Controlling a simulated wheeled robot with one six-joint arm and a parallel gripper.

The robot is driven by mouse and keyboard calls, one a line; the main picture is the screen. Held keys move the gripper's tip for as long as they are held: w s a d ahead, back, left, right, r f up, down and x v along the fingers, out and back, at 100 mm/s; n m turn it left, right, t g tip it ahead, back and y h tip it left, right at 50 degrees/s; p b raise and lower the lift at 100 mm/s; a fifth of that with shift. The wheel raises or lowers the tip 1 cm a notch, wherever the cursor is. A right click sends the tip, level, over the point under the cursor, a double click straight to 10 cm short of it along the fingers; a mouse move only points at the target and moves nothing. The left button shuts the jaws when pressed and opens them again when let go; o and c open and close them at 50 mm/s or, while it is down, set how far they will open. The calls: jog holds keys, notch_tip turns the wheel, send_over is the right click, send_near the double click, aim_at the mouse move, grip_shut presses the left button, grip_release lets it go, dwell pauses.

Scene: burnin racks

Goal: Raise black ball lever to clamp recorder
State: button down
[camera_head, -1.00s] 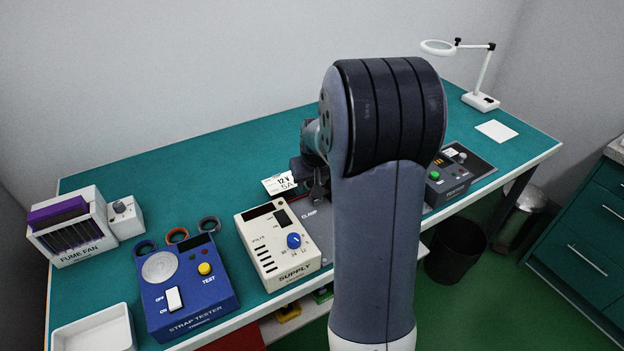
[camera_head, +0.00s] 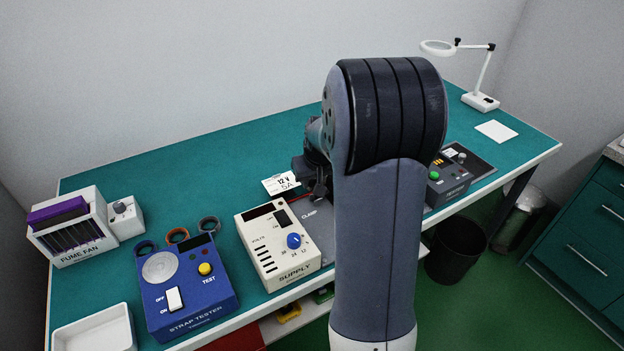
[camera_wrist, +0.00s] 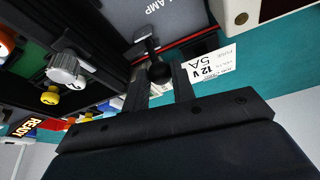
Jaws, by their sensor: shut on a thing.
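The black ball (camera_wrist: 160,72) of the lever sits between my gripper's two fingers (camera_wrist: 161,84) in the wrist view, and the gripper is shut on it. A metal lever arm (camera_wrist: 145,38) runs from the ball toward the grey plate (camera_wrist: 165,12) marked CLAMP. In the head view the CLAMP plate (camera_head: 309,215) shows beside the supply box, and my gripper (camera_head: 318,190) is partly seen there. My arm hides most of the clamp and the recorder area. I cannot make out the recorder for certain.
The white SUPPLY box (camera_head: 278,245) stands just left of the plate. A 12 V 5A card (camera_head: 280,183) stands behind it. A dark box with a green button (camera_head: 447,182) is to the right. The blue STRAP TESTER (camera_head: 187,285) is further left.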

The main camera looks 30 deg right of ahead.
jog(key=shift+d+f+y, duration=0.1)
jog(key=shift+d+y, duration=0.75)
jog(key=shift+y, duration=0.15)
jog(key=shift+d, duration=0.1)
jog(key=c, duration=1.2)
grip_release()
jog(key=shift+r, duration=0.25)
jog(key=v, duration=0.5)
jog(key=b+v, duration=0.1)
jog(key=v, duration=0.4)
jog(key=shift+s+d+r, duration=0.1)
jog(key=shift+d+r, duration=0.15)
jog(key=shift+r, duration=0.05)
